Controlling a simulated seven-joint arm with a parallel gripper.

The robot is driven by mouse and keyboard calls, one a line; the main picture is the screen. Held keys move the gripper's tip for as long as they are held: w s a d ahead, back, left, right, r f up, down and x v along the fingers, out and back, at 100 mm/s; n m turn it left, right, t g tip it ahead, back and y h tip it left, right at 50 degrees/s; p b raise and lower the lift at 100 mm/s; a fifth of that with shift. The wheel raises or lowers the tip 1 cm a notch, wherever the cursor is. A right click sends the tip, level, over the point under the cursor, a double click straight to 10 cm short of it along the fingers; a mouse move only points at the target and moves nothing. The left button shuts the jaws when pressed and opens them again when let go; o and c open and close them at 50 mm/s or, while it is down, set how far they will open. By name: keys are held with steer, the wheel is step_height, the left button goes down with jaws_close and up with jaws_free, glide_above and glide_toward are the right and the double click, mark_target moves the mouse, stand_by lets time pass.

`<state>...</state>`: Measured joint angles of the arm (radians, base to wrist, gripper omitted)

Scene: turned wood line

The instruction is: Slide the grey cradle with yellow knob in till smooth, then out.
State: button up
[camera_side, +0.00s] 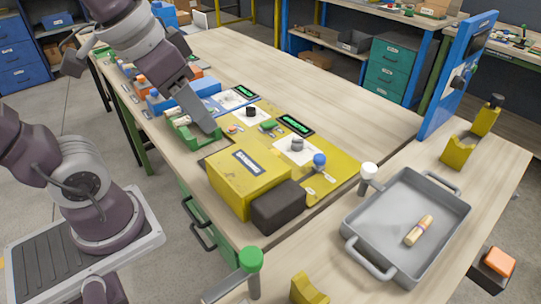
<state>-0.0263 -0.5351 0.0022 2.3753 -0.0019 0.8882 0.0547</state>
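I cannot make out a grey cradle with a yellow knob; it may be hidden behind my arm or the machines. The yellow machine (240,178) stands on the near part of the long bench, with a dark block (278,207) at its front end. My gripper (205,124) points down beside a green cradle-like part (182,137), left of and behind the yellow machine. Its fingertips are too small and overlapped to show a gap or a hold. A pale turned wood piece (418,230) lies in the grey tray (355,213), far from my gripper.
A yellow V-shaped holder (457,151) is at right. Blue machines (170,100) crowd the bench behind my gripper. The bench's far side is clear.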

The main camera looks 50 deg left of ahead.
steer(key=shift+o, duration=0.7)
steer(key=w+a+f+g, duration=0.2)
steer(key=w+f, duration=0.1)
steer(key=w, duration=0.7)
steer(key=shift+w+m, duration=0.3)
steer(key=shift+w, duration=0.1)
steer(key=m+g, duration=0.1)
steer(key=g, duration=0.2)
glide_above(275, 152)
step_height(275, 152, down, 13)
steer(key=shift+s+r, duration=0.1)
steer(key=shift+s, duration=0.05)
step_height(275, 152, down, 7)
steer(key=shift+r, duration=0.1)
steer(key=shift+f, duration=0.55)
jaws_close()
steer(key=shift+w+r, duration=0.1)
steer(key=shift+w, duration=0.1)
